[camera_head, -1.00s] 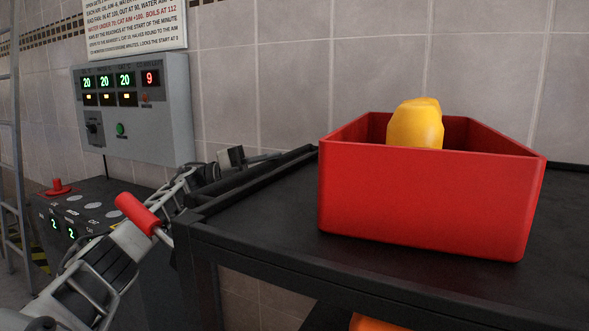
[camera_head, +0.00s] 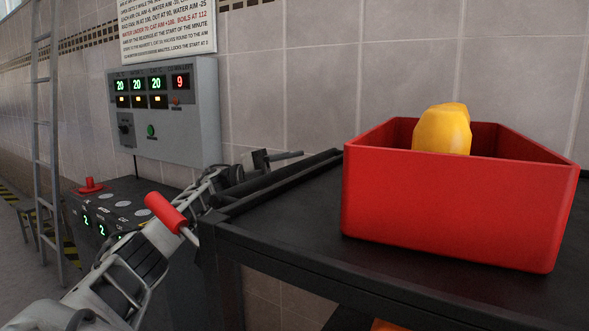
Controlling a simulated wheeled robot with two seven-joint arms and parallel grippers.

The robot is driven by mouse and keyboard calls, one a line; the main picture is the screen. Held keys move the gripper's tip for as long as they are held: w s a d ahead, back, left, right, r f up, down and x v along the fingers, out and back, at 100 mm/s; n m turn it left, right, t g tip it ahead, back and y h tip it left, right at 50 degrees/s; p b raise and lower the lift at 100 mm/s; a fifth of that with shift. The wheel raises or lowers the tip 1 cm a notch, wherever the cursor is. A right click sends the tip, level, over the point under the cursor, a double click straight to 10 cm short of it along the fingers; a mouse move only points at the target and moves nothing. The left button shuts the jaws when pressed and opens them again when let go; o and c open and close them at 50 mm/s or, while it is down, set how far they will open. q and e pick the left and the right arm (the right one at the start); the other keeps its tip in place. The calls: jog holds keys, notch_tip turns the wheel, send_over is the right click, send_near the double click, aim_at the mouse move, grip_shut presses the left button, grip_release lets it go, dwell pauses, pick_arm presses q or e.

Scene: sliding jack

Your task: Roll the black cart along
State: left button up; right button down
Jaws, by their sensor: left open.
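The black cart (camera_head: 290,225) stands at the right, with a flat top and a raised black rail (camera_head: 285,182) along its left end. Only its upper part is in view. My left arm reaches in from the bottom left, and my left gripper (camera_head: 258,162) is open at the rail's far side. It looks close to the rail, but I cannot tell whether it touches. A red cylinder (camera_head: 166,211) with a short grey shaft shows in front of my left arm; what it is fixed to is unclear. My right gripper is not in view.
A red bin (camera_head: 450,210) holding a yellow object (camera_head: 442,130) sits on the cart. Something orange (camera_head: 383,325) shows below. A dark console (camera_head: 110,215) stands left of the cart, under a grey wall panel (camera_head: 170,110). A ladder (camera_head: 48,150) stands farther left.

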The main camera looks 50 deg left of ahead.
pick_arm(q)
jog(key=v, duration=0.7)
jog(key=shift+b, duration=0.35)
